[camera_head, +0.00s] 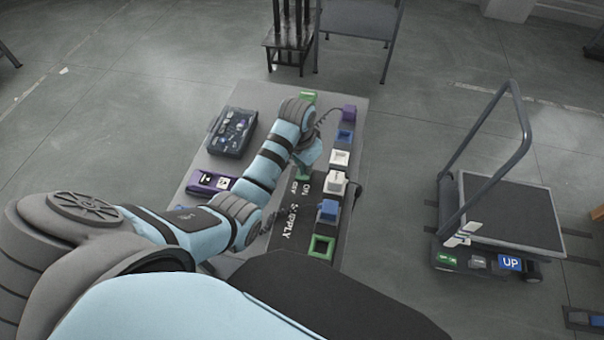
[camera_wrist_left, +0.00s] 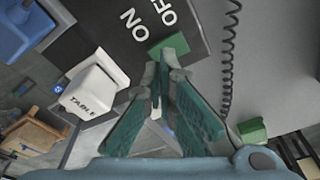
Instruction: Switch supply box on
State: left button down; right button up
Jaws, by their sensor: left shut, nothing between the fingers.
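The supply box (camera_head: 308,214) is a dark box lettered SUPPLY and ON in the head view. In the left wrist view its dark top (camera_wrist_left: 118,48) shows ON and part of OFF. A green switch piece (camera_wrist_left: 168,45) sits beside the OFF lettering, just beyond my fingertips. My left gripper (camera_wrist_left: 163,78) is shut and empty, its teal fingers together. Its tips overlap the near edge of the green piece in the picture; I cannot tell whether they touch. In the head view the left arm covers the switch and most of the gripper (camera_head: 304,168). My right gripper is out of view.
A white plug block lettered TABLE (camera_wrist_left: 90,94) and a blue one (camera_wrist_left: 22,30) stand close to the box. Blocks and a green-framed socket (camera_head: 321,247) line the table's right side. A coiled cable (camera_wrist_left: 228,60) hangs right of my fingers. A cart (camera_head: 515,215) stands right.

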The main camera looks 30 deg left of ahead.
aim_at(306, 176)
pick_arm(q)
jog(key=shift+s+f+b, duration=0.1)
jog(key=shift+f+b, duration=0.35)
jog(key=shift+f, duration=0.55)
dwell(0.3)
jog(key=shift+r, duration=0.1)
notch_tip(306, 176, up, 3)
jog(key=p, duration=0.2)
jog(key=shift+p, duration=0.4)
jog(key=shift+r, duration=0.3)
jog(key=shift+r+b, duration=0.35)
jog(key=shift+r, duration=1.3)
